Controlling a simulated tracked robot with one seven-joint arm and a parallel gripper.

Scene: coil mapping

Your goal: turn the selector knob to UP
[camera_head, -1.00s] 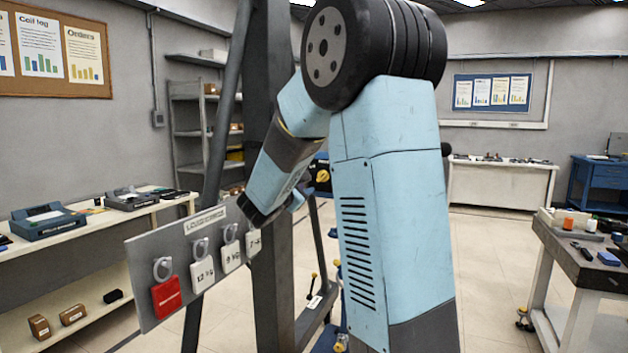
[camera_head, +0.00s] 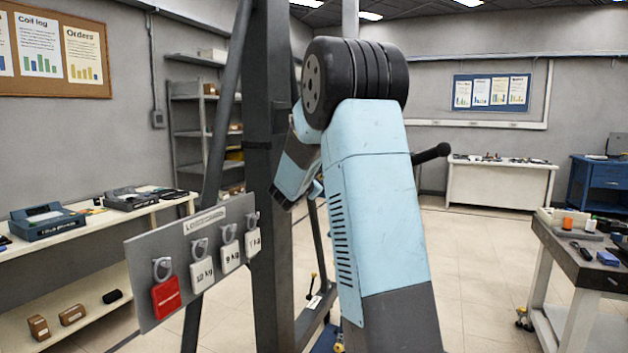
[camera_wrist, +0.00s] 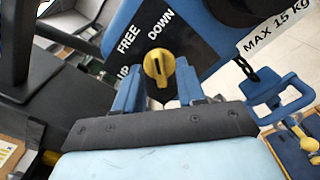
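In the wrist view the yellow selector knob (camera_wrist: 158,67) sits on a dark panel marked UP, FREE and DOWN. UP (camera_wrist: 124,80) is at the knob's left, FREE (camera_wrist: 128,39) at upper left, DOWN (camera_wrist: 160,26) above. The knob's raised grip stands about upright in the picture; which label it points to is hard to tell. My gripper (camera_wrist: 159,78) has its two blue fingers apart, one on each side of the knob. I see no clear contact. In the head view my arm hides the knob and most of my gripper.
A blue shackle (camera_wrist: 280,98) hangs on a chain beside a MAX 15 KG label (camera_wrist: 275,28). In the head view a grey board (camera_head: 150,252) with hanging weight tags stands left of a dark post (camera_head: 265,150).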

